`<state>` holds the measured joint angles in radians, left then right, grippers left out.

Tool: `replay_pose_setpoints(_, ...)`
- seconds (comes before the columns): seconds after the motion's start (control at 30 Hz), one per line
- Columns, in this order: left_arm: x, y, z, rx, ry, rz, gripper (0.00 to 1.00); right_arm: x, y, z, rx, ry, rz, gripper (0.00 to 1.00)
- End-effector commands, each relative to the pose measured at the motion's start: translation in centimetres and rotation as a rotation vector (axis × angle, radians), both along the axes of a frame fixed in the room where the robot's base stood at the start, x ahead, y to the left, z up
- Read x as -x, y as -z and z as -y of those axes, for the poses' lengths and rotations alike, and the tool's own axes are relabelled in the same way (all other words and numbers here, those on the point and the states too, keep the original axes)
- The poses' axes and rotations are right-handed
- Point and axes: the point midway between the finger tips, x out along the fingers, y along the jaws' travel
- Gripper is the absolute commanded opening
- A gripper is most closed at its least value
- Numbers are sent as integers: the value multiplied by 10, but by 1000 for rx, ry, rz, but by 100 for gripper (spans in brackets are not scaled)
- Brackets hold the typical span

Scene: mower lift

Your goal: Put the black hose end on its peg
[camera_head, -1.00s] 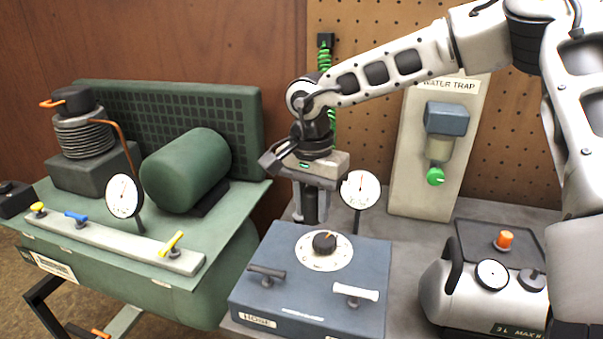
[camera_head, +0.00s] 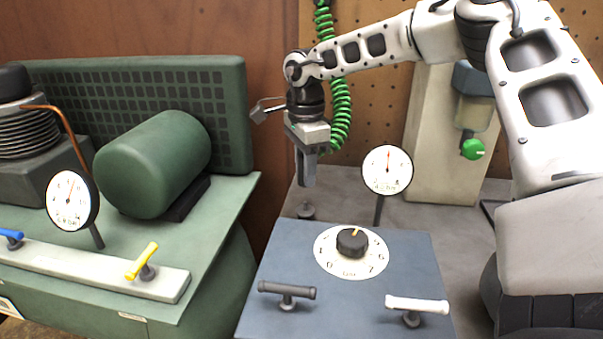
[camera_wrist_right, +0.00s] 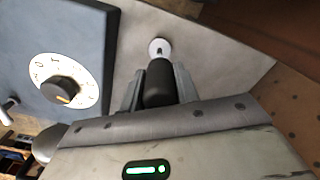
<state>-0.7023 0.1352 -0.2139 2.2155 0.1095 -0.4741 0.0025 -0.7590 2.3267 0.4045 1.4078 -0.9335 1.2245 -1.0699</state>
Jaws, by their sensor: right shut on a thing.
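The black hose end (camera_wrist_right: 158,84) is a dark cylinder between the two fingers of my right gripper (camera_wrist_right: 157,90) in the wrist view. In the head view my right gripper (camera_head: 307,172) points down behind the blue box, shut on the hose end, which its fingers mostly hide there. A short grey stub (camera_head: 306,210), seemingly the peg, stands on the bench below the fingers. In the wrist view a round pale-rimmed top (camera_wrist_right: 160,48) shows just beyond the hose end; I cannot tell whether they touch. My left gripper is not in view.
The blue box (camera_head: 345,270) with a dial and handles stands in front of my right gripper. A gauge (camera_head: 387,170) rises close to its right. A green coiled hose (camera_head: 341,105) hangs behind it. The green compressor (camera_head: 155,165) stands at the left.

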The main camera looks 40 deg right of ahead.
Motion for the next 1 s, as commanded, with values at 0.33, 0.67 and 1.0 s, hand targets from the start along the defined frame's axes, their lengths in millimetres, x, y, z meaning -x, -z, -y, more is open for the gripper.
replay_pose_setpoints(0.33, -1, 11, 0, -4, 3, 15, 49, 0, 31, 0, 0, 0, -1, 0)
replay_pose_setpoints(0.67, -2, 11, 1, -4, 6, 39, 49, 0, 54, 0, -1, -1, 0, 0)
replay_pose_setpoints(1.0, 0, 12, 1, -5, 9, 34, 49, 0, 54, 0, -1, -1, 0, 0)
